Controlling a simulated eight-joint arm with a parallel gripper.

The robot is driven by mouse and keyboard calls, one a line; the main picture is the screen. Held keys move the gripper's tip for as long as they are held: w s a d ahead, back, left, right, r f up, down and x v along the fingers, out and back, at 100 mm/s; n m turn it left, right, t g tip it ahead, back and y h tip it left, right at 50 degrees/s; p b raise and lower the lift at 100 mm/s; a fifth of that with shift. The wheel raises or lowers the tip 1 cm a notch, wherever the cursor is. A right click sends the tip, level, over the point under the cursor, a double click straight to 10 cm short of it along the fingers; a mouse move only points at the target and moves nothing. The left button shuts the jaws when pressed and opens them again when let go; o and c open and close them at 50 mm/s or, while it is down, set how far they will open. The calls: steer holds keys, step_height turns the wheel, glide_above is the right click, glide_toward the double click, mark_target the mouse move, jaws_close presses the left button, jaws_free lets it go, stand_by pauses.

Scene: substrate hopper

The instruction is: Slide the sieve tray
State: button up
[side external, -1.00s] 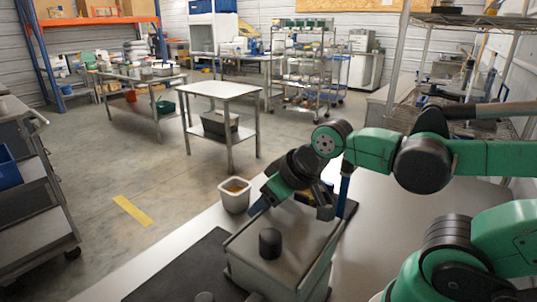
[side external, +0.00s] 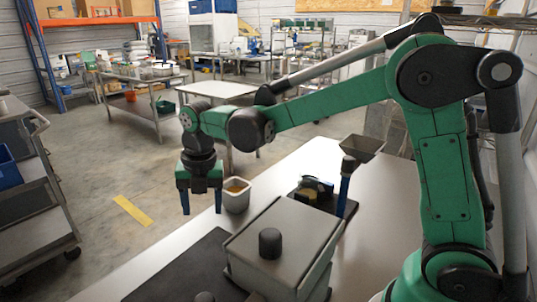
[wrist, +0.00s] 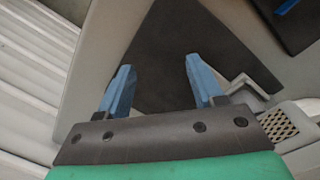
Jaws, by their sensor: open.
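My gripper (side external: 202,203) points down with its two blue fingers apart and nothing between them. In the side view it appears left of the white cup and behind-left of the grey hopper (side external: 285,240), whose lid carries a black knob (side external: 270,243). The wrist view shows the open fingers (wrist: 160,80) over a dark mat. To their right is a pale part with a perforated panel (wrist: 283,122), seemingly the sieve tray, with a grey bent handle (wrist: 245,88) beside the right finger. I cannot tell whether that finger touches it. In the side view the tray is not clearly visible.
Behind the hopper are a dark base with a yellow-and-black object (side external: 315,188), a blue-handled tool (side external: 344,187) and a grey bin (side external: 362,148). The dark mat (side external: 190,270) lies front left.

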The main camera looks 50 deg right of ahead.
steer(key=f+n, duration=0.1)
steer(key=w+n, duration=0.1)
steer(key=n, duration=0.1)
steer(key=a+f+n+g, duration=0.1)
steer(key=shift+w+f+n, duration=0.25)
steer(key=shift+f+n, duration=0.05)
steer(key=shift+n, duration=0.1)
steer(key=shift+s, duration=0.1)
glide_toward(223, 270)
steer(key=shift+s+d+f, duration=0.6)
steer(key=shift+d+f, duration=0.1)
steer(key=shift+f, duration=0.1)
steer(key=shift+s+f, duration=0.25)
steer(key=shift+f, duration=2.25)
